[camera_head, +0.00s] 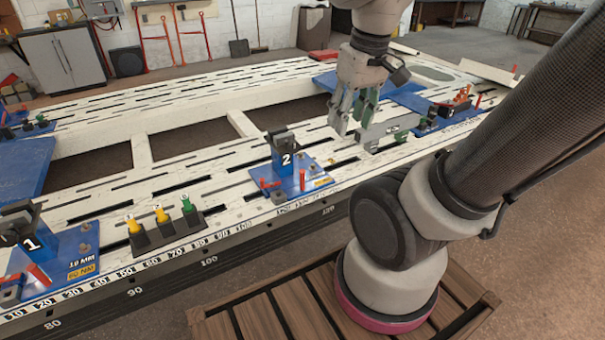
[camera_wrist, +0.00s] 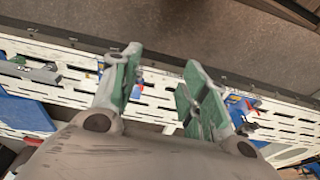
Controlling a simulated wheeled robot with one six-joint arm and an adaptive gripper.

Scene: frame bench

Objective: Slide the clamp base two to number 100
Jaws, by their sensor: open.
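Clamp base two (camera_head: 285,155) is a blue plate with an upright block marked 2, a dark clamp on top and red handles. It sits on the slotted white bench (camera_head: 225,190) near its front edge, right of the printed 100 (camera_head: 209,260) in the head view. My gripper (camera_head: 352,125) is open and empty, above the bench and to the right of base two, apart from it. The open fingers (camera_wrist: 160,75) also show in the wrist view. Blue and red parts show beside them there; I cannot tell which base they belong to.
Clamp base one (camera_head: 45,255) is at the front left. A black block with yellow and green pegs (camera_head: 165,230) stands between bases one and two. A grey bar (camera_head: 388,130) lies beside my gripper. Another blue base (camera_head: 445,115) is farther right.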

